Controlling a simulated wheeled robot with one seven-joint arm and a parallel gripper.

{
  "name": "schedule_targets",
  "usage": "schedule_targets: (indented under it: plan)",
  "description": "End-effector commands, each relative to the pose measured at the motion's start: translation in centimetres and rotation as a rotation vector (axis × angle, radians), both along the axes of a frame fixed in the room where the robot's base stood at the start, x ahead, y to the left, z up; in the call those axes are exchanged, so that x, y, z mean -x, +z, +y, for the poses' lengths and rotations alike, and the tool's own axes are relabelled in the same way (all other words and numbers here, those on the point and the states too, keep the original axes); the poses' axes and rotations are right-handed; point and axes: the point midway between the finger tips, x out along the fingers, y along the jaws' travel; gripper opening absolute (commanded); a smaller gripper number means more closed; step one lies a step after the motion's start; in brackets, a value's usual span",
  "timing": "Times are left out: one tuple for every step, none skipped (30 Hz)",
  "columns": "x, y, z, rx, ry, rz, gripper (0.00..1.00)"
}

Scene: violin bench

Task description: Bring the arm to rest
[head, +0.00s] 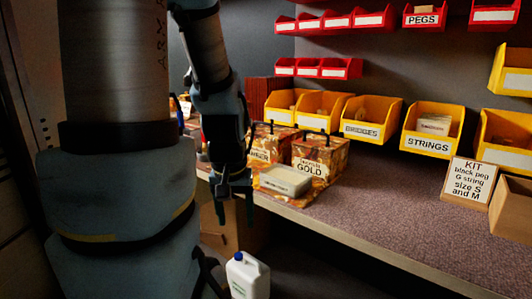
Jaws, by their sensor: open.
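My gripper (234,205) hangs at the end of my arm, left of the picture's middle, pointing down. Its fingers are apart and nothing shows between them. It is at the front edge of the bench (400,235), left of a pale lidded tub (286,180), and seems apart from it in the picture. My large arm link fills the left of the view and hides what lies behind it.
Two patterned boxes, one labelled GOLD (318,160), stand behind the tub. Yellow bins, including STRINGS (430,143), line the back; red bins (360,20) hang above. A KIT card (470,185) stands at right. A white jug (247,275) is below the bench edge. The bench's front right is clear.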

Motion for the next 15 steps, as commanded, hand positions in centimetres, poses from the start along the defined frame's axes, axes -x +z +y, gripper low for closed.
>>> schedule_targets:
  plan:
    - [0.1,-1.3,0.0,0.0,0.0,0.005,0.67]
    - [0.1,-1.6,0.0,-0.001,0.0,0.008,0.67]
    - [0.2,-1.9,0.0,0.0,0.0,0.011,0.67]
    - [0.3,-2.3,0.0,0.0,0.0,0.014,0.67]
    - [0.3,-2.6,-0.1,-0.001,0.0,0.017,0.67]
    - [0.4,-3.0,-0.1,-0.001,0.0,0.021,0.67]
    - [0.4,-3.2,-0.1,-0.001,-0.001,0.023,0.67]
    - [0.5,-3.5,-0.1,-0.002,0.0,0.026,0.67]
    - [0.6,-3.9,-0.1,-0.002,-0.001,0.029,0.67]
    - [0.6,-4.2,-0.1,-0.002,-0.001,0.032,0.67]
    - [0.7,-4.5,-0.1,-0.003,-0.001,0.034,0.67]
    - [0.6,-2.9,-0.1,-0.002,0.0,0.032,0.67]
    - [0.6,-2.5,-0.1,-0.002,-0.001,0.032,0.67]
    - [0.6,-2.2,-0.1,-0.002,-0.001,0.032,0.67]
    - [0.6,-1.8,-0.1,-0.002,-0.001,0.032,0.67]
